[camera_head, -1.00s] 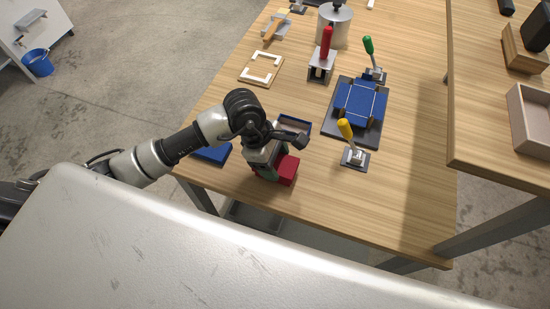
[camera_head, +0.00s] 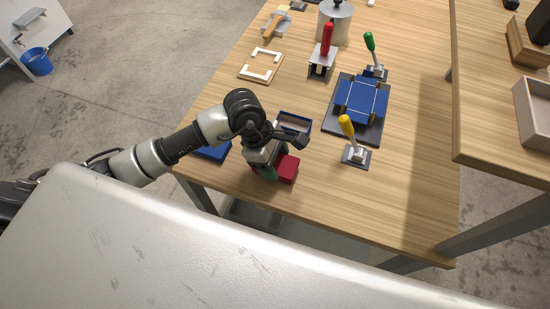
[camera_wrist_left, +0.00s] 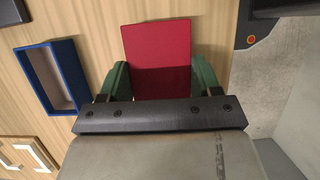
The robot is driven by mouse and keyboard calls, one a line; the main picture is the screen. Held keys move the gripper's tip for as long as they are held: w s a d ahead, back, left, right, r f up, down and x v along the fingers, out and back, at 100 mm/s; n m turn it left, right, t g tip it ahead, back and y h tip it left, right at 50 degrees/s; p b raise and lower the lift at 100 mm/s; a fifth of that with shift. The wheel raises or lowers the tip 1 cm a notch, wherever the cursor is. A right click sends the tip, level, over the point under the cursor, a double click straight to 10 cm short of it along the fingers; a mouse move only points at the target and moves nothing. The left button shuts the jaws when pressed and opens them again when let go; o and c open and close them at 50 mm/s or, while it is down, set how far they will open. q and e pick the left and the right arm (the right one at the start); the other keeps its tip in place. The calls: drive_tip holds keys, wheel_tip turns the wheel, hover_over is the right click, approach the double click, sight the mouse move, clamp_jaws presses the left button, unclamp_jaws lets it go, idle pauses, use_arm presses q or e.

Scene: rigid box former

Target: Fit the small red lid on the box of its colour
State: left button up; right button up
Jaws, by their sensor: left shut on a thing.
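My left gripper (camera_head: 274,171) is low at the table's near edge, shut on a red piece (camera_head: 288,168) that I take for the small red lid. In the left wrist view the lid (camera_wrist_left: 157,55) is a flat red face between the two green fingers, one at each side edge. In the head view the red shows a top and a side face beside the gripper. I cannot tell whether a red box is under the lid, as the gripper hides part of it. My right gripper is not in view.
An open blue box (camera_head: 306,122) stands just behind the gripper, and a blue panel (camera_head: 213,152) lies to its left. A yellow-handled clamp (camera_head: 355,155) and a blue piece on a dark fixture (camera_head: 340,122) stand to the right. The table's near right is clear.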

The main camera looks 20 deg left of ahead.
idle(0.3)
use_arm(q)
drive_tip(key=o, duration=1)
drive_tip(key=shift+c, duration=0.2)
drive_tip(key=b+v, duration=0.2)
drive_tip(key=v, duration=0.8)
drive_tip(key=shift+r, duration=0.35)
drive_tip(key=shift+s+a+f, duration=0.1)
